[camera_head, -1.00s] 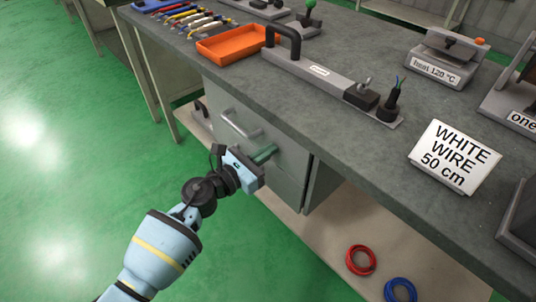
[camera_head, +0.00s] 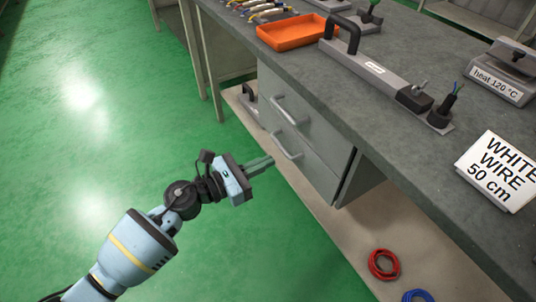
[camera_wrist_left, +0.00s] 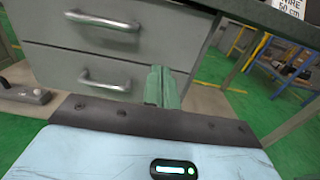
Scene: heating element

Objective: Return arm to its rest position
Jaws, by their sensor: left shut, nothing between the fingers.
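My left arm comes in from the lower left of the head view. Its gripper (camera_head: 262,164) is shut and empty, with its greenish fingers pressed together. It hangs over the green floor, in front of the grey drawer unit (camera_head: 318,150) and apart from it. In the left wrist view the shut fingers (camera_wrist_left: 161,86) show in front of the drawer fronts. The upper drawer handle (camera_wrist_left: 101,20) and the lower drawer handle (camera_wrist_left: 104,81) are to the left of the fingers there. Both drawers look shut. My right gripper is not in either view.
The workbench (camera_head: 400,135) runs along the right, carrying an orange tray (camera_head: 291,32), a long handled tool (camera_head: 375,68), a heat plate (camera_head: 500,78) and a white wire sign (camera_head: 499,171). A red wire coil (camera_head: 383,264) lies on the lower shelf. Open green floor is at left.

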